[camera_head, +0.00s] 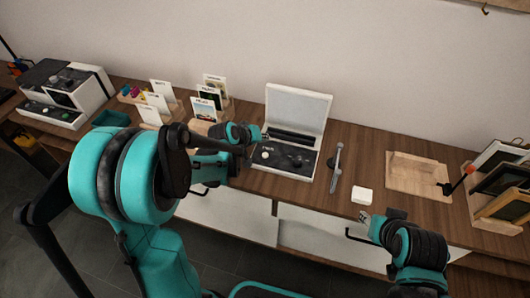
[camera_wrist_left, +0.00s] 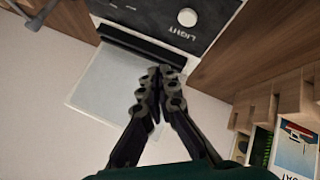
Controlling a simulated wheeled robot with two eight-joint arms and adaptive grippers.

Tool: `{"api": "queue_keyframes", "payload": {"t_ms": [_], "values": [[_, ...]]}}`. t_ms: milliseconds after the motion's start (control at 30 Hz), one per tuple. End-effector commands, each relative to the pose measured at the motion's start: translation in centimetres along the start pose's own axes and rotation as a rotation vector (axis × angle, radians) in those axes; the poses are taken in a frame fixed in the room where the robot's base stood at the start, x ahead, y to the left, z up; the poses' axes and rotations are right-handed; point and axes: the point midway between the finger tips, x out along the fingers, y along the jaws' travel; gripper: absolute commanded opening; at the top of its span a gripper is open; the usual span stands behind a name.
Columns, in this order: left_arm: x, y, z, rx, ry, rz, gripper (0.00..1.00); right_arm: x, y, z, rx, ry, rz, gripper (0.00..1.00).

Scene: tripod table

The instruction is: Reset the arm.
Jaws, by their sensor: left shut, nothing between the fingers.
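My left arm comes in from the left in the head view, and its left gripper (camera_head: 256,137) is over the table beside the white device with a raised lid (camera_head: 293,112). In the left wrist view the left gripper's dark fingers (camera_wrist_left: 160,85) meet at their tips with nothing between them. The device's black panel (camera_wrist_left: 150,15) with a LIGHT knob shows beyond them. My right gripper (camera_head: 368,221) is at the table's front edge, near a small white block (camera_head: 362,194); its fingers are too small to read.
Card holders (camera_head: 160,100) and a white machine (camera_head: 66,94) stand at left. Wooden card stands (camera_wrist_left: 270,105) show in the left wrist view.

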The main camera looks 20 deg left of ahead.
Motion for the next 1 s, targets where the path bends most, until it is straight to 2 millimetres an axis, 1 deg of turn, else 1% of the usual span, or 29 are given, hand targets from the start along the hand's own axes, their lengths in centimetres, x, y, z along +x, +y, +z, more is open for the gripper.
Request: {"api": "queue_keyframes", "payload": {"t_ms": [333, 400, 467, 567, 667, 700, 767, 800, 900, 1000], "values": [[0.0, 0.0, 0.1, 0.001, 0.0, 0.0, 0.0, 0.1, 0.0, 0.1, 0.0, 0.0, 0.0, 0.36], [-0.3, 0.1, 0.1, 0.006, -0.001, -0.003, 0.0, 0.1, 0.0, 0.1, 0.0, 0.0, 0.0, 0.36], [-1.1, 0.4, 0.4, 0.02, -0.004, -0.011, 0.0, 0.1, 0.0, 0.1, 0.0, 0.0, 0.0, 0.36], [-3.5, 1.1, 1.1, 0.064, -0.012, -0.035, 0.0, 0.1, 0.0, 0.1, 0.0, 0.0, 0.0, 0.36], [-6.9, 1.8, 2.5, 0.129, -0.023, -0.07, 0.0, 0.1, 0.0, 0.1, 0.0, 0.0, 0.0, 0.36], [-8.3, 1.9, 3.2, 0.157, -0.027, -0.086, 0.0, 0.1, 0.0, 0.1, 0.0, 0.0, 0.0, 0.36], [-10.4, 2.0, 4.3, 0.199, -0.034, -0.11, 0.0, 0.1, 0.0, 0.1, 0.0, 0.0, 0.0, 0.36], [-11.7, 2.1, 5.1, 0.227, -0.039, -0.125, 0.0, 0.1, 0.0, 0.1, 0.0, 0.0, 0.0, 0.36], [-14.7, 1.7, 7.1, 0.297, -0.05, -0.164, 0.0, 0.1, 0.0, 0.1, 0.0, 0.0, 0.0, 0.36], [-17.4, 1.1, 9.3, 0.364, -0.059, -0.202, 0.0, 0.1, 0.0, 0.1, 0.0, 0.0, 0.0, 0.36]]}}
